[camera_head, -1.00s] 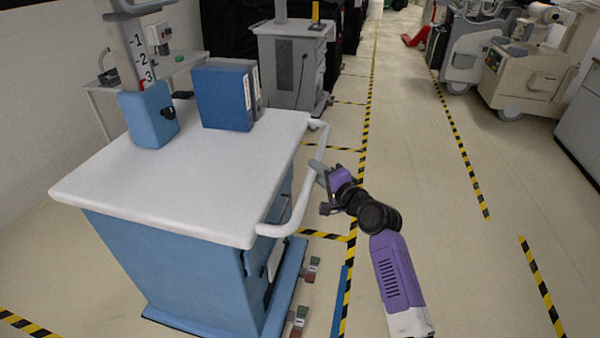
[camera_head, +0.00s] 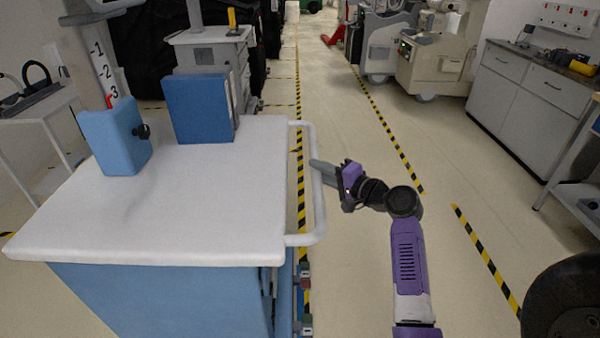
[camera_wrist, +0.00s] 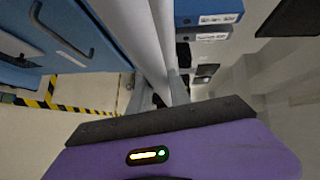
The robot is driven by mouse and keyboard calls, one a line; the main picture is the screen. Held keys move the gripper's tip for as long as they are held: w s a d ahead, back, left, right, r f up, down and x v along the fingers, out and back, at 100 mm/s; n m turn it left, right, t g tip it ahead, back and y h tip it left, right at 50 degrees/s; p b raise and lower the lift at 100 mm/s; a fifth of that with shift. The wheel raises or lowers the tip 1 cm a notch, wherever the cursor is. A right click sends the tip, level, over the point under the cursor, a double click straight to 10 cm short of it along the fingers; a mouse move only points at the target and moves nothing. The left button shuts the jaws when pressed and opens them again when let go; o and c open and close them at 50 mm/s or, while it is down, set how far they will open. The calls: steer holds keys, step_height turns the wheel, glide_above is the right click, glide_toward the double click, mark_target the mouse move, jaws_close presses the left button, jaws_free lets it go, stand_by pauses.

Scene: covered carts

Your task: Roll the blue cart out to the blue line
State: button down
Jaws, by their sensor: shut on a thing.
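The blue cart (camera_head: 165,300) has a white top (camera_head: 215,220) and a white side handle (camera_head: 318,205). It stands at the left of the head view, its right side over the yellow-black floor tape. My gripper (camera_head: 322,168) is shut on the handle, at the cart's right side. In the wrist view my gripper (camera_wrist: 163,92) has its fingers either side of the white handle bar (camera_wrist: 160,45), with the cart's blue side (camera_wrist: 40,35) at the left. I cannot make out the blue line on the floor now; the cart may hide it.
A blue box (camera_head: 125,140) and blue binders (camera_head: 200,110) stand on the cart top. A grey cart (camera_head: 210,55) is behind. Pale machines (camera_head: 437,62) and grey cabinets (camera_head: 520,95) line the right. The aisle floor (camera_head: 350,270) right of the cart is clear.

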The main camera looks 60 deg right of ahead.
steer(key=shift+s+d+f, duration=0.15)
steer(key=shift+s+d, duration=0.2)
steer(key=shift+s, duration=0.25)
steer(key=shift+s+d+f, duration=0.15)
steer(key=shift+s+d, duration=0.2)
steer(key=shift+s, duration=0.2)
steer(key=shift+w+a+f, duration=0.1)
steer(key=c, duration=1.6)
jaws_free()
steer(key=o, duration=0.3)
steer(key=shift+o, duration=0.5)
steer(key=shift+r, duration=0.2)
steer(key=shift+s, duration=0.2)
steer(key=v, duration=0.7)
steer(key=shift+s, duration=0.3)
